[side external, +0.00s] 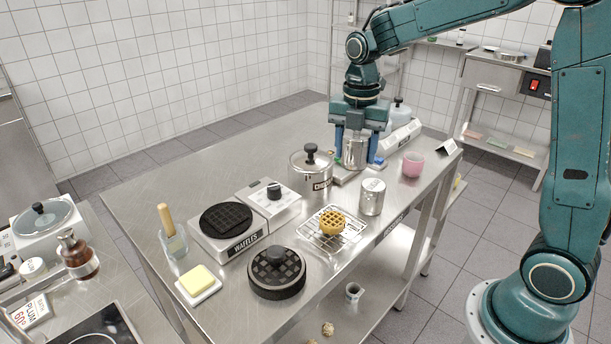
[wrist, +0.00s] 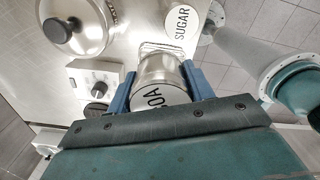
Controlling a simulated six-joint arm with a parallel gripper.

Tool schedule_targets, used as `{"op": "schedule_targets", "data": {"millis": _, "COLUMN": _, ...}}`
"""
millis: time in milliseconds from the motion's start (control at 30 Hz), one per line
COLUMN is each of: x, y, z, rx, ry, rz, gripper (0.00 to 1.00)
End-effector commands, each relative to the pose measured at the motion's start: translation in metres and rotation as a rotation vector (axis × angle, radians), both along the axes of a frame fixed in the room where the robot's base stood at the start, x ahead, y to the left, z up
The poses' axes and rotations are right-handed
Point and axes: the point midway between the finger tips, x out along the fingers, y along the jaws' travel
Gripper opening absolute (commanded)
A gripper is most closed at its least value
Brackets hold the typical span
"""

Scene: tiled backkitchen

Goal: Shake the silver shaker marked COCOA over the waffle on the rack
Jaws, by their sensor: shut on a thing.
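My gripper (side external: 355,142) points down at the far end of the steel table, its blue fingers closed on both sides of a silver shaker (side external: 355,155). In the wrist view the shaker (wrist: 161,72) sits between the fingers, and the letters "OA" show on its near end. I cannot tell whether its base touches the surface below. The round golden waffle (side external: 333,222) lies on the wire rack (side external: 318,238), nearer the camera and apart from the gripper. In the wrist view the shaker hides the waffle.
A second silver shaker (side external: 372,198), its lid marked SUGAR in the wrist view (wrist: 181,22), stands between gripper and rack. The waffle iron (side external: 226,222) is left of the rack.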

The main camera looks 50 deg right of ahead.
Motion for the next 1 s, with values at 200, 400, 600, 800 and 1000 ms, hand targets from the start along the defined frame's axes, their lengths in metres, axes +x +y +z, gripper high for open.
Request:
{"op": "schedule_targets", "data": {"millis": 200, "x": -0.005, "y": 0.044, "z": -0.020, "rx": 0.000, "ry": 0.000, "rz": 0.174, "gripper": 0.25}}
{"op": "schedule_targets", "data": {"millis": 400, "x": -0.008, "y": 0.061, "z": -0.027, "rx": 0.000, "ry": -0.001, "rz": 0.246, "gripper": 0.25}}
{"op": "schedule_targets", "data": {"millis": 600, "x": -0.009, "y": 0.063, "z": -0.029, "rx": 0.000, "ry": -0.002, "rz": 0.255, "gripper": 0.25}}
{"op": "schedule_targets", "data": {"millis": 800, "x": -0.009, "y": 0.063, "z": -0.032, "rx": 0.001, "ry": 0.000, "rz": 0.254, "gripper": 0.25}}
{"op": "schedule_targets", "data": {"millis": 1000, "x": -0.009, "y": 0.063, "z": -0.043, "rx": 0.000, "ry": 0.001, "rz": 0.253, "gripper": 0.25}}
